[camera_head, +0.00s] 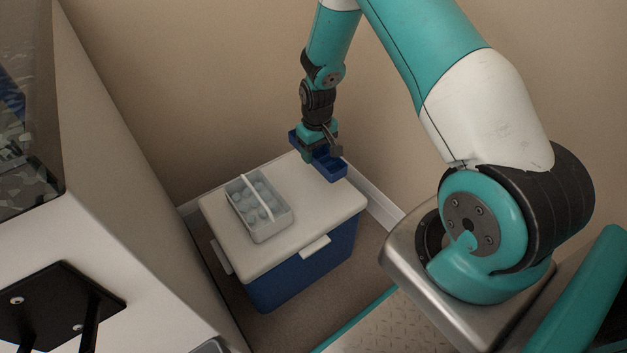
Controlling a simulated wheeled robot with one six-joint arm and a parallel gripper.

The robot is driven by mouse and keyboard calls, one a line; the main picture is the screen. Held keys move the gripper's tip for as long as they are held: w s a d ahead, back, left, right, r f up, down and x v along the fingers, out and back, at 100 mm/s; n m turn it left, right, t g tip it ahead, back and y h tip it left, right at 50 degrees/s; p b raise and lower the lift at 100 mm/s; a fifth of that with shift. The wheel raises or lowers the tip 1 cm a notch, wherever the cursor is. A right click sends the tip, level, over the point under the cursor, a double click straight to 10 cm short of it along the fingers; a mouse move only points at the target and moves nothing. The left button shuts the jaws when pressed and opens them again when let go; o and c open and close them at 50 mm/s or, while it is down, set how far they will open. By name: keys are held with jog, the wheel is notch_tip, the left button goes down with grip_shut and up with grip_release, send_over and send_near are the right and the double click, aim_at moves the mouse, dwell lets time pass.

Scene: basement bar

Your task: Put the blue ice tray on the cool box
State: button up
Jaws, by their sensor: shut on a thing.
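The cool box (288,247) has a white lid and a blue body and stands on the floor by the wall. The blue ice tray (330,167) is at the far right part of the lid, under my gripper (318,153). My gripper points down and is shut on the tray, hiding its middle. The tray looks level. I cannot tell whether its underside touches the lid or hangs just above it.
The lid between the two trays is bare. A wall is behind the cool box, and a pale cabinet side (130,180) is at the left.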

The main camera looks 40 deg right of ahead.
aim_at(316, 180)
notch_tip(316, 180, down, 9)
jog(key=shift+f+b, duration=0.1)
jog(key=shift+b, duration=1.15)
jog(key=shift+f, duration=0.2)
jog(key=o, duration=0.9)
jog(key=shift+o, duration=0.2)
jog(key=shift+r, duration=0.1)
